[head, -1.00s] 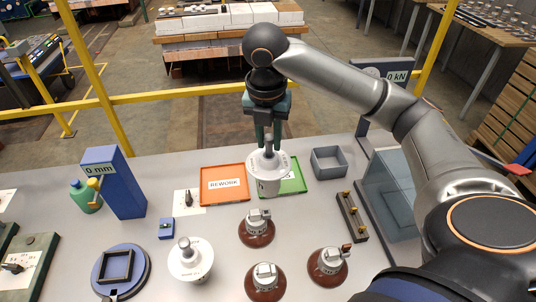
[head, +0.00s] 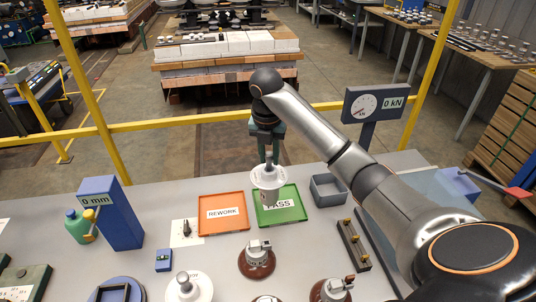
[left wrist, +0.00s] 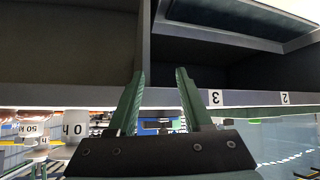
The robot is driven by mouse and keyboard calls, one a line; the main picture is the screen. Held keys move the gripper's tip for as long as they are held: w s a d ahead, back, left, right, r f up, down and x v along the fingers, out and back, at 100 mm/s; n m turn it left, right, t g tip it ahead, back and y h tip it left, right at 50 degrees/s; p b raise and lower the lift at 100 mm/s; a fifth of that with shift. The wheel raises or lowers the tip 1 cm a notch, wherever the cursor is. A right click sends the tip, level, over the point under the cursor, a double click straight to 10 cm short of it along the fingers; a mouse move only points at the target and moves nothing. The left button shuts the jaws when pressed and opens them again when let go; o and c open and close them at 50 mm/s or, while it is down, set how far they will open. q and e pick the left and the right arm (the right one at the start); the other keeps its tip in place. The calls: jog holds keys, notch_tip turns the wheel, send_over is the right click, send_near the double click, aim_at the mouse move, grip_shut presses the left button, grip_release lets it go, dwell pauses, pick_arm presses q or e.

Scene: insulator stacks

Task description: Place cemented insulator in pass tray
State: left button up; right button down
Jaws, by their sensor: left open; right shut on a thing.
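My right gripper (head: 269,156) is shut on the top pin of a white cemented insulator (head: 268,178), which hangs upright. In the head view the insulator overlaps the left part of the green pass tray (head: 294,217) and hides part of its PASS label. I cannot tell whether its base touches the tray. My left gripper (left wrist: 160,82) is open and empty in the left wrist view, in front of a dark shelf; it is not in the head view.
The orange rework tray (head: 222,229) stands left of the pass tray and a grey open box (head: 328,190) right of it. Brown insulators (head: 256,262) and another white insulator (head: 187,288) stand in front. A blue gauge post (head: 118,215) stands at left.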

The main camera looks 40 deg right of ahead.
jog(key=w+d+f, duration=0.2)
jog(key=f, duration=0.1)
jog(key=shift+w, duration=0.15)
jog(key=shift+d+f, duration=0.1)
jog(key=shift+f, duration=1.65)
jog(key=c, duration=1.1)
grip_release()
jog(key=shift+f, duration=0.2)
jog(key=o, duration=0.4)
jog(key=shift+r, duration=0.15)
jog(key=r, duration=0.7)
jog(key=s+a+r, duration=0.1)
jog(key=r, duration=0.2)
jog(key=shift+r, duration=0.15)
jog(key=shift+s+a+r, duration=0.1)
jog(key=shift+a+r, duration=0.15)
jog(key=shift+r, duration=0.6)
